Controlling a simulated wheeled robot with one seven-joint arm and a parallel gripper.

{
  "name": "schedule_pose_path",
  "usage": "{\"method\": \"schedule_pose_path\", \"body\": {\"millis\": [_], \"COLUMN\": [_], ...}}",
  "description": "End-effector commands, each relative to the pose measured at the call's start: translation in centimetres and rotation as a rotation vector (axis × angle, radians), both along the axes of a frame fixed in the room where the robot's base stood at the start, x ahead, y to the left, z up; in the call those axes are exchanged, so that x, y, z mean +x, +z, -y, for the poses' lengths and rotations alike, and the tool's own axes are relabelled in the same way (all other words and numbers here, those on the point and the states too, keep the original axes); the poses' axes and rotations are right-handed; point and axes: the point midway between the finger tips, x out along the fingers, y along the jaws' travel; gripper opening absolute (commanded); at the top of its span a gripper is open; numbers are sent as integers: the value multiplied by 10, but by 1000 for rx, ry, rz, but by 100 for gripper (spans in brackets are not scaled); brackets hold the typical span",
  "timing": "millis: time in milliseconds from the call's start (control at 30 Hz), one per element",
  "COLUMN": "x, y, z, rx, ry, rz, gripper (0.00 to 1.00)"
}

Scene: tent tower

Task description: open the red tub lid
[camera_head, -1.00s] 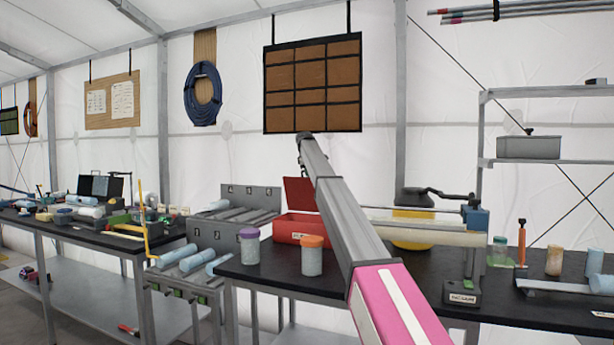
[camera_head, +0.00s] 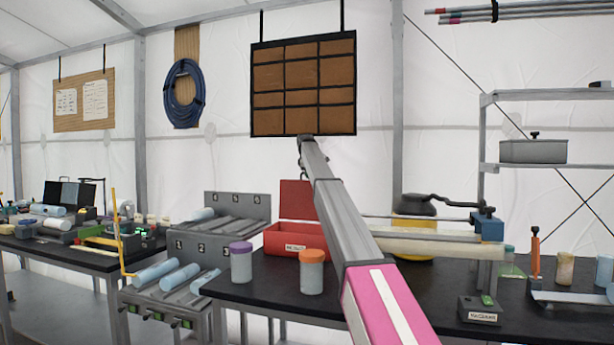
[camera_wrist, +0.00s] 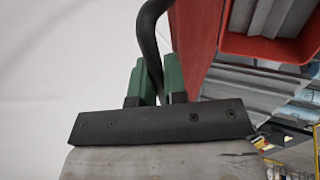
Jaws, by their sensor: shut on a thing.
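The red tub (camera_head: 284,243) with a small label stands on the black bench in the head view. Its red lid (camera_head: 297,200) stands raised at the back, roughly upright; my arm covers its right edge. In the wrist view the lid shows as a tilted red panel (camera_wrist: 196,48), with the tub's red rim (camera_wrist: 262,46) to its right. My gripper (camera_wrist: 156,80) has green fingers shut on a curved black handle (camera_wrist: 150,35) beside the lid. The handle's join to the lid is not clearly seen.
A purple-capped jar (camera_head: 241,264) and an orange-capped jar (camera_head: 312,273) stand in front of the tub. A grey slotted rack (camera_head: 215,240) is to the left. A yellow pot (camera_head: 414,226) with a black lever stands right of my arm.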

Motion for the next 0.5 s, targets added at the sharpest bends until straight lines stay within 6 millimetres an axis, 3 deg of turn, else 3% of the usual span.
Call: {"method": "schedule_pose_path", "body": {"millis": [200,500], "x": [13,16], "y": [0,-1], "z": [4,5], "rx": [-1,-2], "ry": [5,6], "rz": [2,3], "gripper": [0,0]}}
